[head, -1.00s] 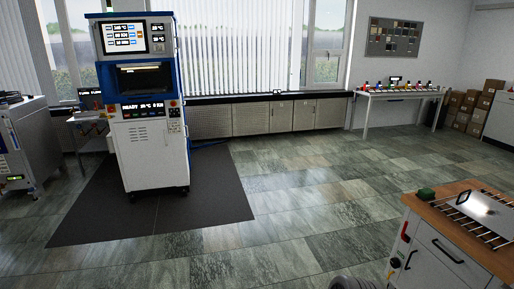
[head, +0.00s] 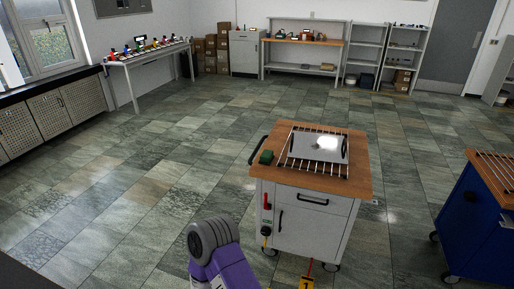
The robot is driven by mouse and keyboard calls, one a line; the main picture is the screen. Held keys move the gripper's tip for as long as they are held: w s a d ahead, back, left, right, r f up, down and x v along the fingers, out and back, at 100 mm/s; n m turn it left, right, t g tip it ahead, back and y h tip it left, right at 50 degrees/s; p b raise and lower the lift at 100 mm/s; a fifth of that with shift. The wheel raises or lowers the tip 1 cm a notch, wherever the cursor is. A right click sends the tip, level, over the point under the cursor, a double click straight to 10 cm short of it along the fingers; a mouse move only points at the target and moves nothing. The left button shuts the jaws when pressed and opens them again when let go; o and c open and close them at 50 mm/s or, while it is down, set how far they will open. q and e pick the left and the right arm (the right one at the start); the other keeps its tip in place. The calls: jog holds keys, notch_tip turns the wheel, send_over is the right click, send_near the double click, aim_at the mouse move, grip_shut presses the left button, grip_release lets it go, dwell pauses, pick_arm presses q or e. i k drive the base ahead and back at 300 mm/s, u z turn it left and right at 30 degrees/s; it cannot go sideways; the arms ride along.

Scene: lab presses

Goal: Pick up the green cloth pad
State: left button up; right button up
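The green cloth pad (head: 266,157) lies on the left front part of the wooden top of a white cart (head: 262,178), beside a wire rack. In the head view a purple and grey link of my own arm shows at the bottom centre, in front of the cart and apart from it. Neither gripper's fingers show in this view, and nothing touches the pad.
On the cart, a wire rack (head: 290,165) holds a shiny metal plate (head: 318,147) with dark handles. A blue cart (head: 477,225) stands at the right. A long white table (head: 148,59) and shelves (head: 367,50) stand farther back. Tiled floor left of the cart is clear.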

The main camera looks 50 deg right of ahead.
aim_at(267, 156)
jog(key=z, duration=0.65)
jog(key=i, duration=1.7)
jog(key=z, duration=1.15)
